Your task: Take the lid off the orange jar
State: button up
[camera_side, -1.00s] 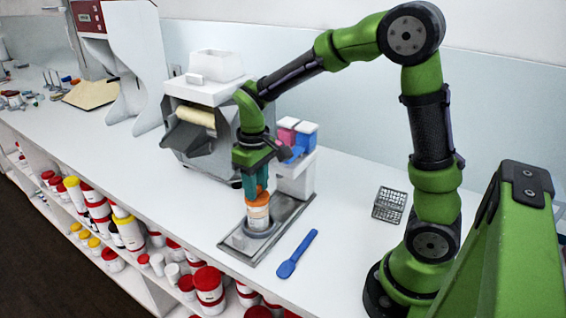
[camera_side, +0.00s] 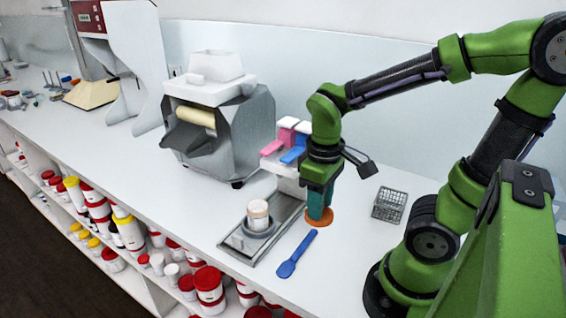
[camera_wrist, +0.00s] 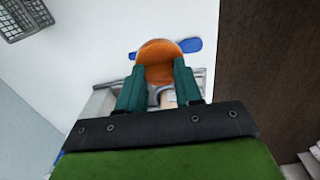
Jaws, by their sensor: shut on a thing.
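The orange lid (camera_side: 319,217) is between the fingertips of my gripper (camera_side: 319,205), which is shut on it. In the side view it is low, at or just above the white counter, right of the metal tray. I cannot tell if it touches the counter. The lid also shows in the wrist view (camera_wrist: 160,62), between the teal fingers of my gripper (camera_wrist: 160,80). The jar (camera_side: 258,212) stands upright and uncovered on the round plate of the metal tray (camera_side: 238,243). In the wrist view my gripper hides most of the jar.
A blue spatula (camera_side: 297,254) lies on the counter in front of the lid. A wire basket (camera_side: 389,204) stands to the right. A white stand with pink and blue levers (camera_side: 292,157) and a roller mill (camera_side: 235,135) are behind the tray.

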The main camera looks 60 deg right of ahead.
jog(key=shift+r, duration=0.3)
jog(key=shift+r, duration=0.6)
jog(key=shift+r, duration=1.5)
